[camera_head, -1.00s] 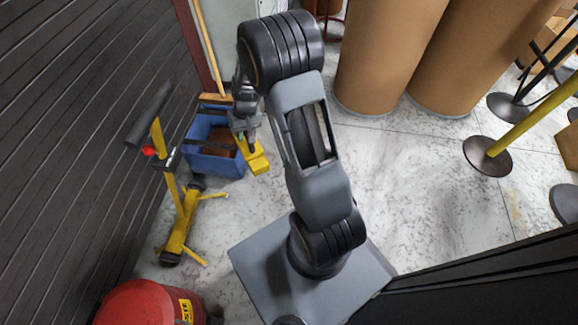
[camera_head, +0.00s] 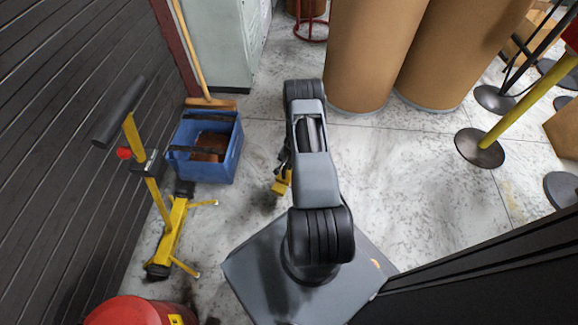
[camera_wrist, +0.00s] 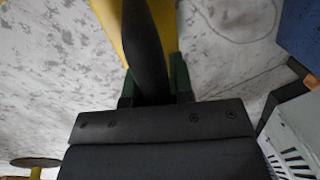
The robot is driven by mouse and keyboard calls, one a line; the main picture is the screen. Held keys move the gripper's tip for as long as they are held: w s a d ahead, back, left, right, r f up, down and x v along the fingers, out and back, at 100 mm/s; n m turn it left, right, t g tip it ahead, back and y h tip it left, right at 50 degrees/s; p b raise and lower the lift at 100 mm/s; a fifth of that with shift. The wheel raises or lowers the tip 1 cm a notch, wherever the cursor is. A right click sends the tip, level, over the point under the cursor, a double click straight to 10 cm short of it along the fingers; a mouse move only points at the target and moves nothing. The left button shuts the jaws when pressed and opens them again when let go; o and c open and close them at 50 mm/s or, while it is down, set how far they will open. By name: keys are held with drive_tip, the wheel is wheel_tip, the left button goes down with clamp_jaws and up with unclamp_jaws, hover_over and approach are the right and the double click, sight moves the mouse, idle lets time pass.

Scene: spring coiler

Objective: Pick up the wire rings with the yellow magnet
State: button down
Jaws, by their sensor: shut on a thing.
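The yellow magnet (camera_head: 281,187) hangs below my arm over the floor, right of the blue bin, partly hidden by my arm. In the wrist view its yellow body (camera_wrist: 165,18) shows behind a dark handle (camera_wrist: 146,45). My gripper (camera_wrist: 152,88) is shut on the magnet; its green fingers lie on both sides of the handle. In the head view my gripper is mostly hidden by my arm. I cannot make out wire rings for certain; a thin curved line (camera_wrist: 232,40) shows on the floor in the wrist view.
The blue bin (camera_head: 177,163), with brown contents, stands left of the magnet; a broom (camera_head: 210,103) is behind it. A yellow stand (camera_head: 172,235) is front left, a red drum (camera_head: 125,312) nearer. Tall brown drums (camera_head: 365,60) stand behind.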

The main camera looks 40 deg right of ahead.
drive_tip(key=shift+s+d+f, duration=0.2)
drive_tip(key=shift+d+f, duration=0.05)
drive_tip(key=shift+f, duration=0.4)
drive_tip(key=shift+f+b, duration=2.5)
drive_tip(key=shift+f, duration=1)
drive_tip(key=shift+f, duration=0.65)
drive_tip(key=shift+r+p, duration=3.05)
drive_tip(key=shift+r, duration=1.5)
